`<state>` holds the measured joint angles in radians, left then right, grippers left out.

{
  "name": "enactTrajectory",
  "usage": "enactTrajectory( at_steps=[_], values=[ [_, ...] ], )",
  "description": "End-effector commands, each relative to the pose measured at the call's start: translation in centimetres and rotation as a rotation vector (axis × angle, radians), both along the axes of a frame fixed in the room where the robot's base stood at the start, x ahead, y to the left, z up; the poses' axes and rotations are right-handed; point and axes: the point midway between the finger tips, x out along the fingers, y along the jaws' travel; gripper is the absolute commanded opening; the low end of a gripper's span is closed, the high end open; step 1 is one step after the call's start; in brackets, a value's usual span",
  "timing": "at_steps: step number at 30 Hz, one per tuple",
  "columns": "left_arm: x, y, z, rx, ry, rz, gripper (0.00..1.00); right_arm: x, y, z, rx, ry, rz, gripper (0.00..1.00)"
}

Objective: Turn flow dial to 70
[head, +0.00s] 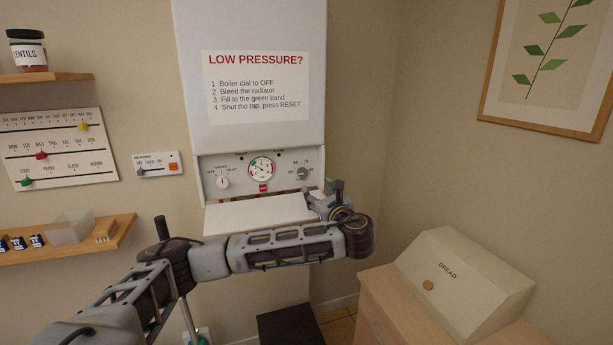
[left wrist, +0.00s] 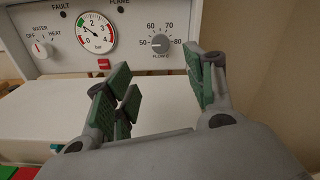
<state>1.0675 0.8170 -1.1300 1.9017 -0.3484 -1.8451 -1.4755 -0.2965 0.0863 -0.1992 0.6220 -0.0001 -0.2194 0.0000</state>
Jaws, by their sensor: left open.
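The flow dial (left wrist: 160,44) is a small dark grey knob at the right end of the boiler's control panel, with marks 50, 60, 70 and 80 around it. Its light pointer line seems to aim left, towards 50. The dial also shows in the head view (head: 302,173). My left gripper (left wrist: 165,92) is open and empty, its green-padded fingers spread below and in front of the dial, not touching it. In the head view the left gripper (head: 322,196) is just below the panel's right end, partly hidden by my wrist. My right gripper is out of view.
Left of the dial are a pressure gauge (left wrist: 95,33), a red button (left wrist: 104,64) and a white water dial (left wrist: 41,49). A white flap (head: 260,213) juts out below the panel. A bread box (head: 465,275) stands at the right. A shelf (head: 110,240) is at the left.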

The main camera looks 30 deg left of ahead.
Motion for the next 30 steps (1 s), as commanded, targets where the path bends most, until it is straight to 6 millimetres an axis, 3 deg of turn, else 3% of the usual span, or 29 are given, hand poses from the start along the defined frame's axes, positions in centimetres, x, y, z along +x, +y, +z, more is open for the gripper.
enactTrajectory(
  at_steps=[6,14,30],
  values=[
    [0.0,0.0,0.0,0.000,0.000,0.000,0.54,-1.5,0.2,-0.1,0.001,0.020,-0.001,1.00],
    [0.8,1.0,0.1,0.000,0.000,0.002,0.54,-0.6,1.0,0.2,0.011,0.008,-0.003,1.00],
    [5.2,6.2,0.1,0.000,0.000,0.003,0.54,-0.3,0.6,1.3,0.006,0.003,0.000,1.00]
  ],
)
